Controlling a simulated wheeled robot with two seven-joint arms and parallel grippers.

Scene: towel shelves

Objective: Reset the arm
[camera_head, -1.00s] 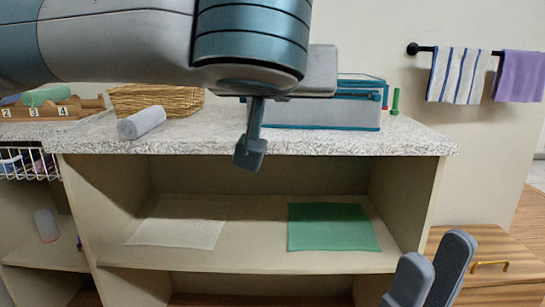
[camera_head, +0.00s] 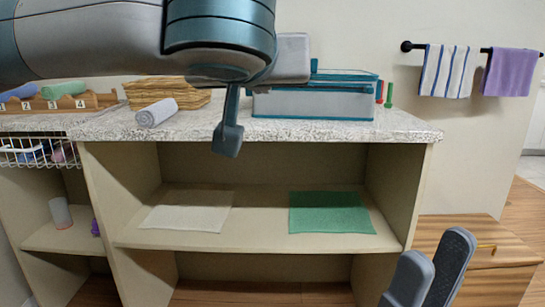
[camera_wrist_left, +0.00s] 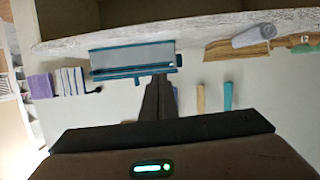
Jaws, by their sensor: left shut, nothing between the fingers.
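My left gripper (camera_head: 228,138) hangs pointing down in front of the counter's front edge, shut and empty. In the left wrist view its dark fingers (camera_wrist_left: 157,98) are together, with the scene upside down. My left arm (camera_head: 150,40) crosses the top left of the head view and hides part of the back of the counter. My right gripper (camera_head: 434,262) is at the bottom right, its two grey fingers apart with nothing seen between them.
On the counter (camera_head: 280,130) are a rolled grey towel (camera_head: 157,112), a wicker basket (camera_head: 170,92) and a teal-edged clear box (camera_head: 312,104). White (camera_head: 187,217) and green (camera_head: 330,213) cloths lie flat on the shelf below. A wooden cabinet (camera_head: 475,270) stands right. Towels hang from a wall bar.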

